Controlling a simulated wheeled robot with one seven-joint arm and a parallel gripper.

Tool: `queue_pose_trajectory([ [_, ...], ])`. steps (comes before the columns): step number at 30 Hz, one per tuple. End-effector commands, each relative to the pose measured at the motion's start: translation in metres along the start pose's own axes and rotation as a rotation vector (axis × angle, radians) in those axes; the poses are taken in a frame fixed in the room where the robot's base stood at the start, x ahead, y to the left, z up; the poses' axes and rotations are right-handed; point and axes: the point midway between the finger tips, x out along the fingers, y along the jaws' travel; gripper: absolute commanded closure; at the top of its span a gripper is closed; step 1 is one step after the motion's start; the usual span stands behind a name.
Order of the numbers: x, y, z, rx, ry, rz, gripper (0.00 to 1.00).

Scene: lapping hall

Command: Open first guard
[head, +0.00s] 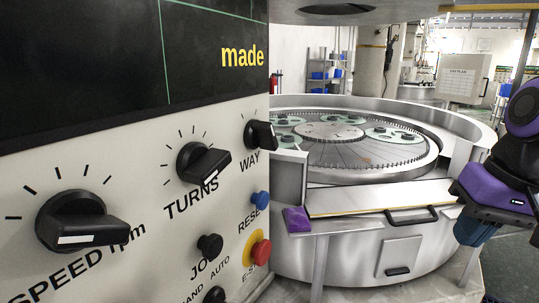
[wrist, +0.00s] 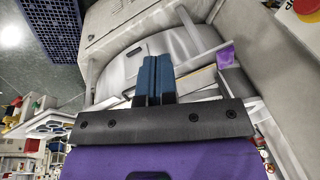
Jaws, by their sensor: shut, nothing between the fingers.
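A pale guard panel (head: 365,197) with a yellow front edge lies across the front rim of the round lapping machine. A dark bar handle (head: 412,216) sits at its front edge. I cannot tell whether this is the guard called first. My gripper (head: 475,234), with blue fingers under a purple wrist, is at the right of the head view, to the right of the handle and apart from it. In the wrist view its fingers (wrist: 153,80) are shut together and hold nothing. They partly hide the machine front behind them.
A control panel (head: 130,190) with knobs and a red emergency stop (head: 261,252) fills the left. A purple block (head: 297,219) is at the guard's left end. The toothed lapping plate (head: 330,143) lies behind. A dark blue crate (wrist: 55,25) shows in the wrist view.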

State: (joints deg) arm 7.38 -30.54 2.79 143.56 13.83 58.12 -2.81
Motion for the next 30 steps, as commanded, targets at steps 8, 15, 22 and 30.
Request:
queue_pose_trajectory([
  [8, -0.037, 0.011, 0.016, -0.152, 0.237, 0.114, 1.00],
  [15, -0.046, 0.014, 0.018, -0.184, 0.295, 0.139, 1.00],
  [22, -0.043, 0.014, 0.016, -0.174, 0.274, 0.138, 1.00],
  [30, -0.015, 0.015, -0.010, -0.075, 0.078, 0.099, 1.00],
])
